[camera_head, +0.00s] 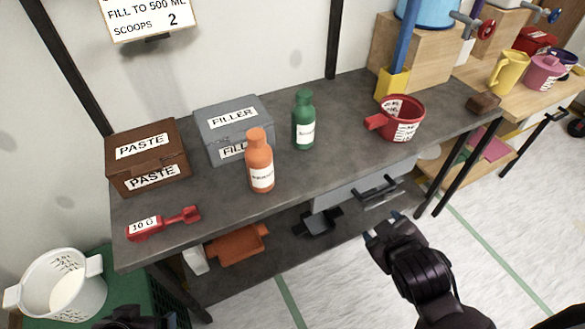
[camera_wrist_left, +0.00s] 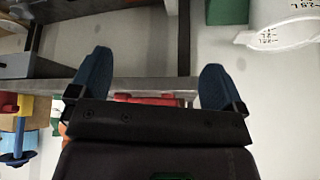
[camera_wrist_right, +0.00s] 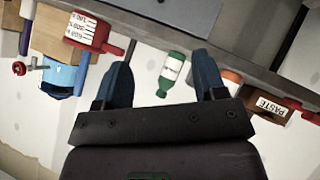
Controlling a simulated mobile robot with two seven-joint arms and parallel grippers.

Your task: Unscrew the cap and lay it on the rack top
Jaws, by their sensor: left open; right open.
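An orange bottle (camera_head: 260,165) with an orange cap (camera_head: 256,135) stands upright on the dark grey rack top (camera_head: 215,195). A green bottle (camera_head: 303,125) with a green cap (camera_head: 303,97) stands upright behind it to the right. My right gripper (camera_head: 386,226) is open and empty, in front of the rack and apart from both bottles. In the right wrist view, the green bottle (camera_wrist_right: 171,73) shows between its open fingers (camera_wrist_right: 162,72), farther off. My left gripper (camera_wrist_left: 152,80) is open and empty in its wrist view; in the head view only dark arm parts show at the bottom left.
On the rack top are a brown PASTE box (camera_head: 118,173), a grey FILLER box (camera_head: 218,115), a red scoop (camera_head: 160,224) and a red measuring cup (camera_head: 402,120). A white bucket (camera_head: 62,288) stands at the left. The front middle of the top is clear.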

